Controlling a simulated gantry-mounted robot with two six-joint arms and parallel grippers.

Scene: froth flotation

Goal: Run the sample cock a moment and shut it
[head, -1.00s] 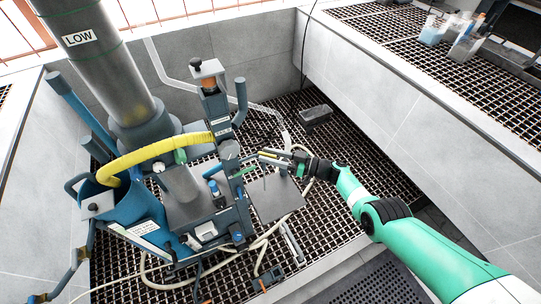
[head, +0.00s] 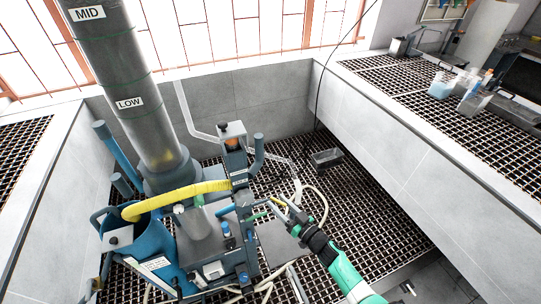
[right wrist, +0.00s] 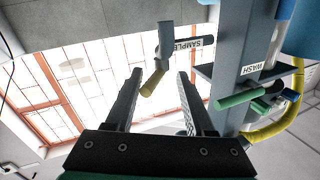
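The sample cock (right wrist: 165,40) shows in the right wrist view as a grey fitting beside a SAMPLE label (right wrist: 188,44). Its yellow-tipped lever (right wrist: 152,82) hangs at a slant between my right gripper's fingers. My right gripper (right wrist: 160,76) is open, with a clear gap on both sides of the lever. I cannot tell how deep the lever sits between the fingertips. In the head view my right gripper (head: 278,205) is just right of the blue-grey machine (head: 236,165). The cock is too small there to tell whether it runs. My left gripper is out of view.
A green-handled WASH valve (right wrist: 243,98) is close right of my right gripper. A yellow hose (head: 180,197) arches over the machine's left. Beakers (head: 443,86) stand on the right bench.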

